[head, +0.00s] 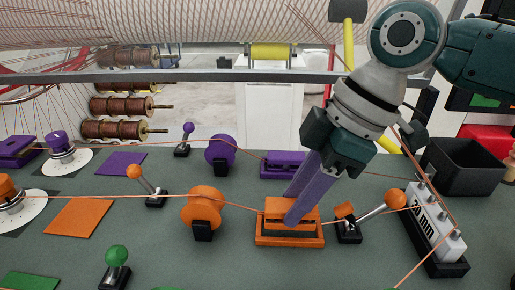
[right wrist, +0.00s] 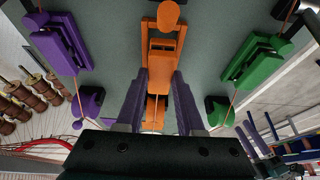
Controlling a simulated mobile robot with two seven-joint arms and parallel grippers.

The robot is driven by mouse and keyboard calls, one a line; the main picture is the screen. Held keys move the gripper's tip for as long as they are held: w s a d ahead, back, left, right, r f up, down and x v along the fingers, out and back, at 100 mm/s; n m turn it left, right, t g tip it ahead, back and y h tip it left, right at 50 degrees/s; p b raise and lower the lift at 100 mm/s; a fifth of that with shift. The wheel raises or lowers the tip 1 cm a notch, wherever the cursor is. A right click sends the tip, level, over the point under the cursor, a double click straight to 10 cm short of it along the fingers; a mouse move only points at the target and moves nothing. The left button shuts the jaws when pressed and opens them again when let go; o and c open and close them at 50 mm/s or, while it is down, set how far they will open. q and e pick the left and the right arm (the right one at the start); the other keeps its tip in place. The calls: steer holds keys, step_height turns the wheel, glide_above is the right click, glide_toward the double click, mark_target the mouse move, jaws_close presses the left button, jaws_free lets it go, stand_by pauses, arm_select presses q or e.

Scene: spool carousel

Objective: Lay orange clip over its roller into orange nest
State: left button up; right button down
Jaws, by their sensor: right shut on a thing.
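The orange nest (head: 289,240) is a low tray at the front centre of the bench. My right gripper (head: 292,210) reaches down over it with its two long purple-grey fingers and is shut on the orange clip (head: 274,206). The nest also shows in the right wrist view (right wrist: 178,44), beyond the fingertips.
An orange-knobbed lever (head: 394,199) stands close right of the nest, by a white gauge block (head: 427,213). The purple nest (head: 280,165) and purple roller (head: 220,149) lie behind. A black bin (head: 462,168) is at right. Green parts (right wrist: 250,66) flank the other side.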

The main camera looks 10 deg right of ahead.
steer(key=shift+f+b, duration=0.7)
steer(key=shift+f, duration=0.3)
steer(key=shift+c, duration=2.2)
jaws_free()
steer(key=v, duration=1)
steer(key=shift+p, duration=0.3)
